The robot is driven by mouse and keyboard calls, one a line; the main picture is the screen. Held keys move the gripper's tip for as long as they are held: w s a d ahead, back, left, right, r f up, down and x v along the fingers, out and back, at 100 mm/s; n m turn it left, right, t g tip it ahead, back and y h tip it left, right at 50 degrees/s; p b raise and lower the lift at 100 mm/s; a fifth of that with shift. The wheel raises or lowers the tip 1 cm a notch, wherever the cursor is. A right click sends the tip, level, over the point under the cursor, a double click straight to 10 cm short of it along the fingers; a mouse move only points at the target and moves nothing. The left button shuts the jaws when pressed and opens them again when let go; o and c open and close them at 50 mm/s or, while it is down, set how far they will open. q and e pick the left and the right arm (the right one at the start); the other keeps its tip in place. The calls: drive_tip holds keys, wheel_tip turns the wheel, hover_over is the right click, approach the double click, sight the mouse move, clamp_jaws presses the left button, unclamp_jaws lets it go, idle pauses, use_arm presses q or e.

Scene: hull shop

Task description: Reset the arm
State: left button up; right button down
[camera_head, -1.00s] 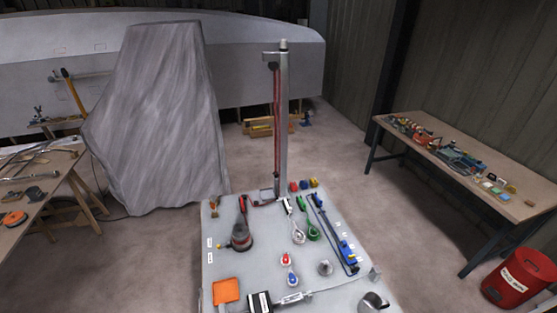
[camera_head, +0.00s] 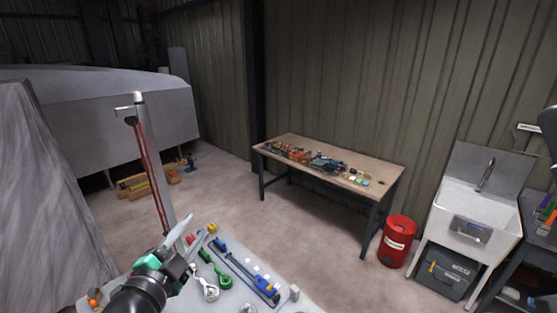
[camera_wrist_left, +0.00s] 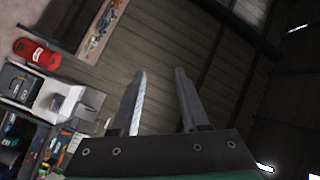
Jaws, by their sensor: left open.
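My left gripper (camera_head: 190,236) comes in from the lower left in the head view, above the grey work board (camera_head: 225,295). Its dark wrist and green band cover part of the board. In the left wrist view, the two fingers of my left gripper (camera_wrist_left: 160,74) stand apart with nothing between them. They point up toward the wall and roof. My right gripper is not in view.
A mast (camera_head: 155,165) rises at the board's back, close to my left gripper. White reels (camera_head: 206,287), a green tool (camera_head: 222,278) and a blue bar tool (camera_head: 250,277) lie on the board. A bench (camera_head: 330,158), red bin (camera_head: 397,240) and sink (camera_head: 475,205) stand right. Floor between is clear.

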use_arm(q)
drive_tip(key=s+d+r+n+t+h, duration=0.1)
drive_tip(key=s+r+t, duration=0.15)
drive_tip(key=r, duration=0.45)
drive_tip(key=s+d+r+n+t, duration=0.15)
drive_tip(key=s+r, duration=0.25)
drive_tip(key=r, duration=0.4)
drive_tip(key=s+a+r+n+t+y, duration=0.1)
drive_tip(key=s+r+n+t, duration=0.5)
drive_tip(key=s+r+n, duration=0.3)
drive_tip(key=shift+s+a+r+n, duration=0.4)
drive_tip(key=shift+s+r, duration=1.9)
drive_tip(key=shift+s, duration=1.1)
